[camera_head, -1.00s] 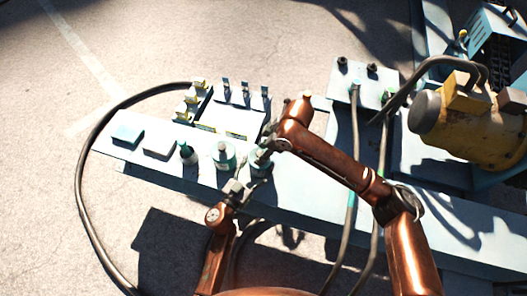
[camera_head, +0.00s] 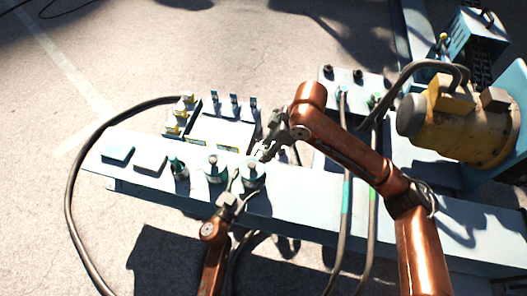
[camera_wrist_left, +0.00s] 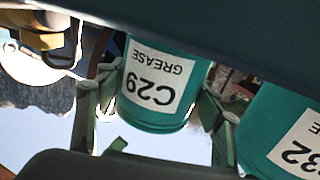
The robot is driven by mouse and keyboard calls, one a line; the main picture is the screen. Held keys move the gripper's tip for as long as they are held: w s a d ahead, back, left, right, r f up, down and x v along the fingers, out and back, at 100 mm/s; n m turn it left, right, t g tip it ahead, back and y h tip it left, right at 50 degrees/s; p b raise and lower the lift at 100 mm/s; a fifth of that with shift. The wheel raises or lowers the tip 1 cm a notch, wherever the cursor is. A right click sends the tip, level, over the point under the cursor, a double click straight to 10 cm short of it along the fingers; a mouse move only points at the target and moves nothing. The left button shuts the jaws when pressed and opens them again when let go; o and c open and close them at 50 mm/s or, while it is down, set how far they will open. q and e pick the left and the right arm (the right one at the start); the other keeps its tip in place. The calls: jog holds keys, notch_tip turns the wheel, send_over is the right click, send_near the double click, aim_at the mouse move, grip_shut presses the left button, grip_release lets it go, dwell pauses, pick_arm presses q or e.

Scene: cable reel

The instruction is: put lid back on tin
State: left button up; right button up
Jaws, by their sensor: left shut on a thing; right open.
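The green grease tin marked C29 (camera_wrist_left: 155,85) stands on the pale bench, and it also shows in the head view (camera_head: 251,178). My left gripper (camera_head: 241,186) is shut around its sides; its fingers lie on both sides of the tin in the left wrist view (camera_wrist_left: 152,118). The tin's top looks pale with a small raised piece in the head view, but I cannot tell whether the lid is seated. My right gripper (camera_head: 265,153) is open just behind and right of the tin's top. No separate lid is clearly visible.
A second green tin (camera_head: 214,173) stands close left, also in the left wrist view (camera_wrist_left: 285,130). A rack (camera_head: 222,132) stands behind. A yellow motor (camera_head: 462,125) and cables are at right.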

pick_arm(q)
jog(key=o, duration=1.8)
jog(key=shift+c, duration=0.2)
jog(key=v, duration=1.2)
jog(key=shift+f, duration=0.1)
